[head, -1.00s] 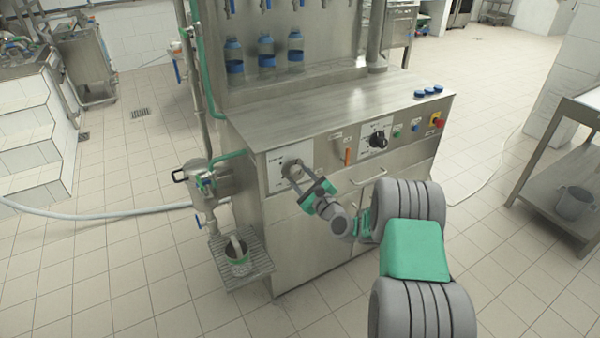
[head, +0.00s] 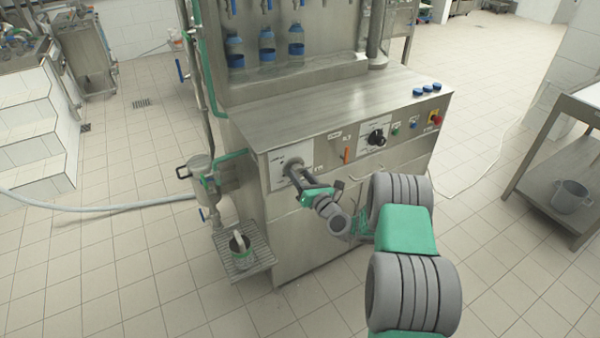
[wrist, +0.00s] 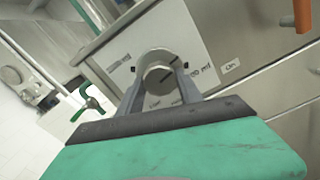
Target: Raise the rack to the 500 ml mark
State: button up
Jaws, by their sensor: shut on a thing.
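The filler's front panel has a round knob on a white plate (head: 277,176) at its left. My gripper (head: 292,168) is shut on this knob. In the wrist view the pale knob (wrist: 158,72) sits between the two grey fingers, with dark marks on its face. The plate in the wrist view (wrist: 120,62) carries small print and black marks. I cannot read which mark the knob points to. Three clear bottles with blue bands (head: 267,50) stand in a row under the nozzles at the back. The rack beneath them is hard to make out.
Right of the knob are an orange lever (head: 346,155), a black dial (head: 376,138), green and blue buttons and a red stop button (head: 435,117). Blue caps (head: 427,88) lie on the steel top. A grated shelf with a cup (head: 240,252) juts out at left.

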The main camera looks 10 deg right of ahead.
jog(key=m+p, duration=0.2)
jog(key=m, duration=0.1)
jog(key=shift+r+m, duration=0.1)
jog(key=shift+m, duration=0.2)
jog(key=m+p, duration=0.1)
jog(key=p, duration=0.1)
jog(key=shift+m+p, duration=0.9)
jog(key=shift+p, duration=0.2)
jog(key=o, duration=1.4)
jog(key=shift+c, duration=0.2)
jog(key=b+v, duration=0.1)
jog(key=v, duration=0.6)
jog(key=shift+s, duration=0.4)
